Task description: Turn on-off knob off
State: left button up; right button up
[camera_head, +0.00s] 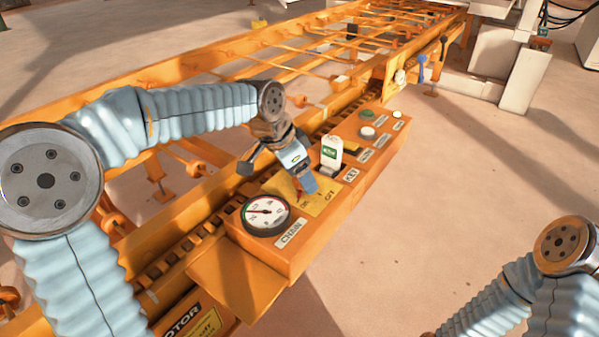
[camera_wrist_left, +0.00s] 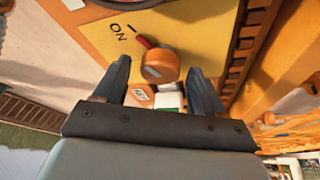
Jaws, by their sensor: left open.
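The on-off knob (camera_wrist_left: 160,65) is a round orange knob with a red pointer on a yellow plate (camera_wrist_left: 185,25). In the left wrist view its pointer aims up and left toward the "I" mark beside "ON". In the head view the yellow plate (camera_head: 323,203) shows, with the knob hidden behind my gripper. My left gripper (camera_head: 304,187) is open over the plate. In the left wrist view its fingertips (camera_wrist_left: 158,72) lie on either side of the knob; I cannot tell whether they touch it. My right gripper is out of view.
The orange control box carries a round gauge (camera_head: 267,215) close to the left gripper and a white-and-green lever (camera_head: 331,152) just beyond it. Round buttons (camera_head: 367,132) sit farther along. An orange conveyor frame (camera_head: 200,67) runs behind. Bare floor (camera_head: 440,210) lies to the right.

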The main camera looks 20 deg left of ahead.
pick_arm(q)
jog(key=c, duration=1)
jog(key=n+t+y+b, duration=0.1)
jog(key=n, duration=0.2)
jog(key=shift+s+d+n, duration=0.1)
jog(key=shift+d+n, duration=0.05)
jog(key=shift+n, duration=0.25)
jog(key=n+y+b, duration=0.1)
jog(key=n, duration=0.2)
jog(key=shift+d+n+y, duration=0.1)
jog(key=shift+n+y, duration=0.2)
jog(key=n+y+b, duration=0.1)
jog(key=n, duration=0.2)
jog(key=shift+d+n, duration=0.1)
jog(key=shift+n, duration=0.2)
jog(key=shift+n+y+b, duration=0.55)
jog(key=shift+n+y, duration=0.25)
jog(key=shift+n, duration=0.6)
